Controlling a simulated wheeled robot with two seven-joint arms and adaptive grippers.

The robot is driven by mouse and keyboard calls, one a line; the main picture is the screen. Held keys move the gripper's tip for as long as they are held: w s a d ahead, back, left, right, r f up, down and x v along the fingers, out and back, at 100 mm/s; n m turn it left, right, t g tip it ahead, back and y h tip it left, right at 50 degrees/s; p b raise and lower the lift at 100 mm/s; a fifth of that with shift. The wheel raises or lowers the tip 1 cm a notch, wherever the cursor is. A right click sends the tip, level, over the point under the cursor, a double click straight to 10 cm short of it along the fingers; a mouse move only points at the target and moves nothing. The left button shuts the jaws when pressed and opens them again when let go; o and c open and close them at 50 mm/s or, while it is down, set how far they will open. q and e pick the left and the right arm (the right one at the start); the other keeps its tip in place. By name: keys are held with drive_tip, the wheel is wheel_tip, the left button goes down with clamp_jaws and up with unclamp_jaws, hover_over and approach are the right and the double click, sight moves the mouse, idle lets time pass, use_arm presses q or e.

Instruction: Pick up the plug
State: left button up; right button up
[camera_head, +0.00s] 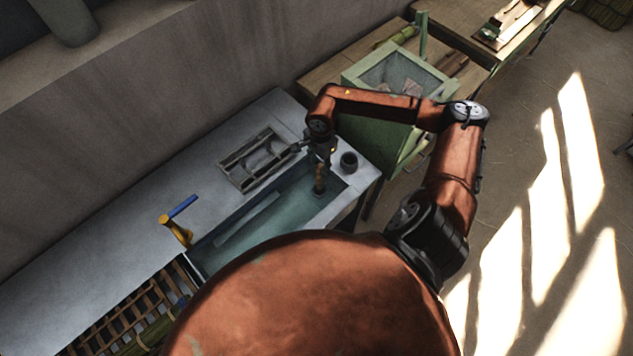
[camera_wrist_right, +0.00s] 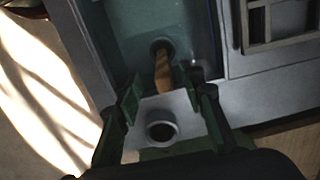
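The plug, a brown wooden peg (camera_head: 319,176), stands in the basin at its right end. It also shows in the right wrist view (camera_wrist_right: 163,74), with its far end at a dark round drain (camera_wrist_right: 160,46). My right gripper (camera_head: 320,158) is above the plug and covers part of it in the head view. My left gripper is not in view.
The water-coloured basin (camera_head: 235,228) is set in a grey counter (camera_head: 120,265). A divided rack (camera_head: 255,158) lies behind the basin. A yellow tap (camera_head: 176,230) with a blue handle stands left.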

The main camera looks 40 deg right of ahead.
sight(320, 174)
drive_tip(key=shift+d+f, duration=0.25)
drive_tip(key=shift+d, duration=0.25)
drive_tip(key=shift+w+f+p, duration=0.2)
drive_tip(key=shift+f+p, duration=0.4)
drive_tip(key=shift+f, duration=3)
drive_tip(key=shift+c, duration=0.6)
clamp_jaws()
